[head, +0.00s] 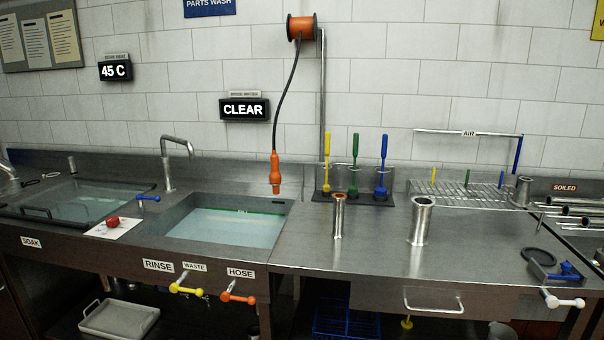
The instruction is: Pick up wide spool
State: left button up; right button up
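Two steel flanged spools stand upright on the steel counter. The wider spool (421,222) is right of the middle, with its flared open top toward me. A narrower spool (338,216) stands to its left, with an orange-brown ring at its top. Another short steel piece (522,191) stands at the right end of the drying rack. Neither of my grippers is in view, and nothing touches the wide spool.
The counter (375,240) is clear around the wide spool. Behind stand yellow, green and blue brushes (354,165) in a holder. An orange hose nozzle (275,172) hangs over the rinse basin (225,226). A black ring (537,256) and steel tubes (572,212) lie at right.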

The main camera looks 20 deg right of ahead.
aim_at(422, 210)
jog(key=i+z, duration=0.15)
jog(key=z, duration=0.75)
